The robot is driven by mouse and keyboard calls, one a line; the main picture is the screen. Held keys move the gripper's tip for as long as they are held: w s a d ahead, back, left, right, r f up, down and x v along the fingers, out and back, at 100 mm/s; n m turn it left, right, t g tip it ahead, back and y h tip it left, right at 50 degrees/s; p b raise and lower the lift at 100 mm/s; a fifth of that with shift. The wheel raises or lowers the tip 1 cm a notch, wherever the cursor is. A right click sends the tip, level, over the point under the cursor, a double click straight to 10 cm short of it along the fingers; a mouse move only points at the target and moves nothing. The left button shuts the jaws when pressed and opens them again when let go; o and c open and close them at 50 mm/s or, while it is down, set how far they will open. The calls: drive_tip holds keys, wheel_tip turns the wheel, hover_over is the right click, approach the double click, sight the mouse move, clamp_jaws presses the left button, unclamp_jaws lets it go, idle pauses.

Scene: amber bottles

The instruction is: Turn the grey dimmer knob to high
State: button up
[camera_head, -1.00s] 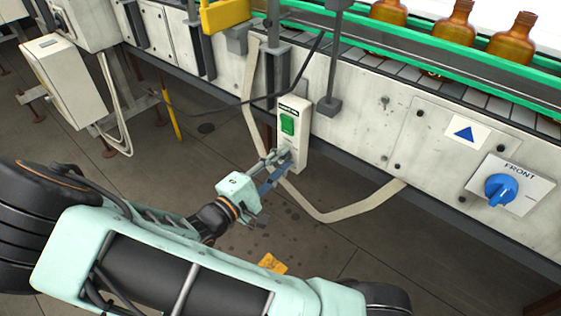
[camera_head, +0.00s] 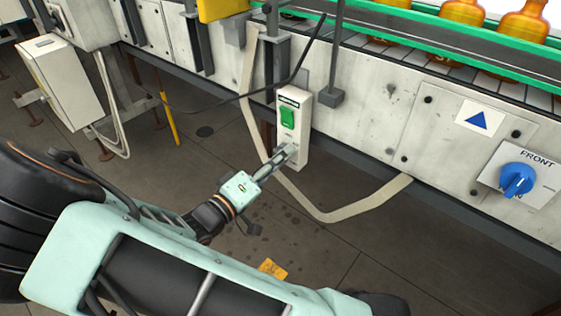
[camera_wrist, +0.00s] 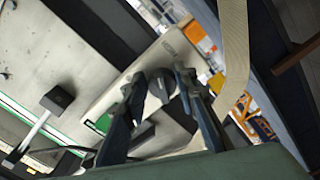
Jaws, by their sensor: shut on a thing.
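The grey dimmer knob (camera_wrist: 160,83) is on the lower front of a narrow white control box (camera_head: 293,103) with a green rocker switch (camera_head: 288,118). In the head view the knob is mostly hidden by my fingers. My gripper (camera_head: 286,154) reaches the box from the lower left, its fingers at the knob. In the wrist view the two dark fingers of my gripper (camera_wrist: 161,80) stand on either side of the knob, shut on it. The knob's pointer and scale marks are too small or hidden to read.
A blue knob (camera_head: 516,181) marked FRONT sits on the conveyor side panel at right. A pale strap (camera_head: 350,212) hangs in a loop below the box. A grey post (camera_head: 334,70) stands close right of it. Amber bottles (camera_head: 462,15) stand on the conveyor above.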

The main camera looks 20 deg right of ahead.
drive_tip(key=shift+m, duration=0.3)
drive_tip(key=o, duration=1.2)
drive_tip(key=shift+c, duration=0.2)
drive_tip(key=v, duration=1.2)
